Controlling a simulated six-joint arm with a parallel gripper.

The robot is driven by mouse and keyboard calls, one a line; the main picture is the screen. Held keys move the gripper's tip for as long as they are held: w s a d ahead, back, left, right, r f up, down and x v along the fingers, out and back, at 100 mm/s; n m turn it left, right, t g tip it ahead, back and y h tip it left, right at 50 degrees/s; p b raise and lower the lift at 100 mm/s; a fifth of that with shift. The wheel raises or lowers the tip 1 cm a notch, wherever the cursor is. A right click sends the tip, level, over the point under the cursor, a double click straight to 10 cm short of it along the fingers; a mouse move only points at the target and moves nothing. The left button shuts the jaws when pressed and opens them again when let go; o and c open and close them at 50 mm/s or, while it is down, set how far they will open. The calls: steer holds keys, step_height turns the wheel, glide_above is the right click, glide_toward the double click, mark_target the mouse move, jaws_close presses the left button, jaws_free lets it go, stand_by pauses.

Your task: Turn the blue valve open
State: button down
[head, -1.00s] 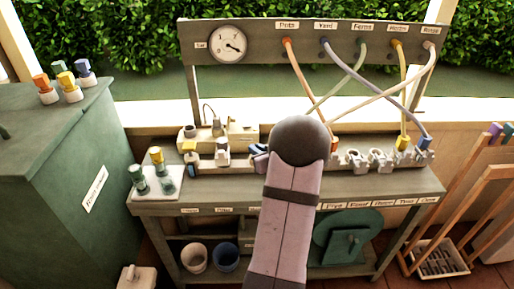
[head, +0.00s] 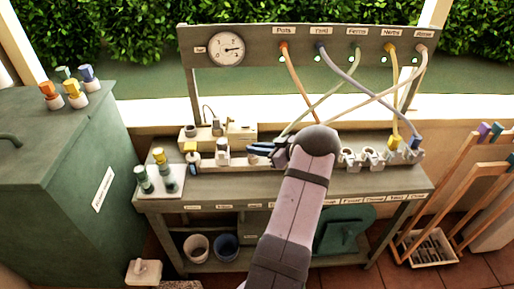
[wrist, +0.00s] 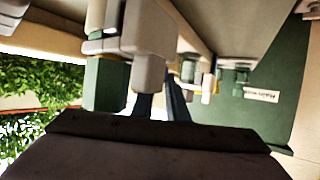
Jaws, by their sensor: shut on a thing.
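My gripper (head: 270,149) is at the middle of the bench's fittings rail, reaching left and shut. Blue shows at its tip in the head view, where the blue valve (head: 257,148) is mostly covered by the fingers. In the wrist view two dark blue fingers (wrist: 163,105) reach to a pale grey fitting (wrist: 150,45). What lies between them is hidden. A green hexagonal connector (wrist: 105,85) is beside that fitting. The pressure gauge (head: 226,49) has its needle pointing right.
Several coloured hoses hang from the labelled panel (head: 270,33); some cross behind my arm. A yellow-topped fitting (head: 191,148) and a white fitting (head: 223,152) stand left of my gripper. A green cabinet (head: 50,170) stands at left. A wooden rack (head: 470,185) stands at right.

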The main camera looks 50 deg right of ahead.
stand_by(0.3)
steer(key=c, duration=1.7)
jaws_free()
steer(key=shift+c, duration=0.2)
steer(key=shift+r, duration=0.1)
step_height(320, 180, up, 10)
steer(key=p, duration=0.8)
steer(key=shift+p, duration=0.35)
